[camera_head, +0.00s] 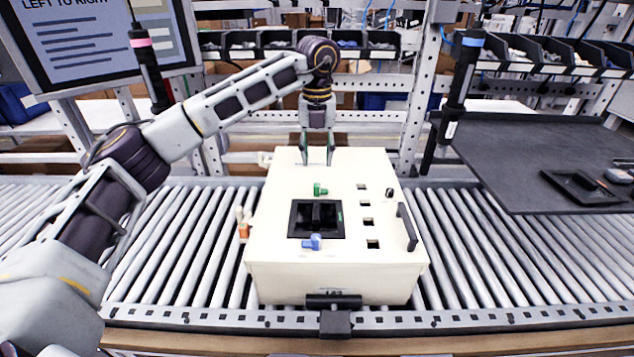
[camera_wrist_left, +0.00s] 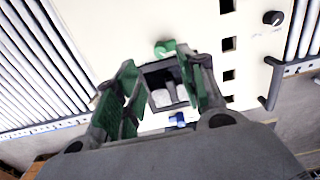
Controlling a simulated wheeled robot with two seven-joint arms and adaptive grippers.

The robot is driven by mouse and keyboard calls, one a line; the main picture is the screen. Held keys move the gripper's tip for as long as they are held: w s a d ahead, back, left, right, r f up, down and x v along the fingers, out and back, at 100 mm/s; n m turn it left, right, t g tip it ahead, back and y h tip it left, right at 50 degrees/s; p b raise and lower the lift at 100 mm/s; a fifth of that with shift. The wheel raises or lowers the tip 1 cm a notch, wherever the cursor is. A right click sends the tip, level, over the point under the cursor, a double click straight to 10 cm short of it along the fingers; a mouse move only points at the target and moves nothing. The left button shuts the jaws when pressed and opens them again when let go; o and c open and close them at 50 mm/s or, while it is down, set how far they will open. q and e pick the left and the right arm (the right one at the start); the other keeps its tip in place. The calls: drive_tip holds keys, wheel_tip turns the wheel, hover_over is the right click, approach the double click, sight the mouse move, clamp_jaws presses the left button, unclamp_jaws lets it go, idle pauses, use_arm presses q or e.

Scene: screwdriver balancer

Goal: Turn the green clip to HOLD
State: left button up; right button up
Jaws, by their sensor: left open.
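The green clip (camera_head: 320,189) sits on top of the cream box (camera_head: 285,270), at the far edge of a square black-framed recess (camera_head: 340,220). In the left wrist view the green clip (camera_wrist_left: 165,49) shows between and just beyond the open fingers. My left gripper (camera_head: 318,158) points down over the far part of the box, behind the clip. It is open and empty, and I see no contact with the clip. In the wrist view the left gripper's fingers (camera_wrist_left: 160,75) frame the recess. Lettering for the clip's positions is not readable. My right gripper is not in view.
A blue clip (camera_head: 313,242) sits at the recess's near edge, and an orange clip (camera_head: 243,230) is at the box's left side. A black handle (camera_head: 407,227) stands at right. The box rests on a roller conveyor (camera_head: 185,250). Tools hang left (camera_head: 147,65) and right (camera_head: 463,75).

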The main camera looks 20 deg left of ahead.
sight(317, 184)
use_arm(q)
wheel_tip(317, 184, down, 8)
drive_tip(key=shift+r, duration=0.15)
drive_tip(key=shift+f, duration=0.75)
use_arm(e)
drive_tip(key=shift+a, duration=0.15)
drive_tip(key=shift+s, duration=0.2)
use_arm(q)
drive_tip(key=shift+c, duration=0.3)
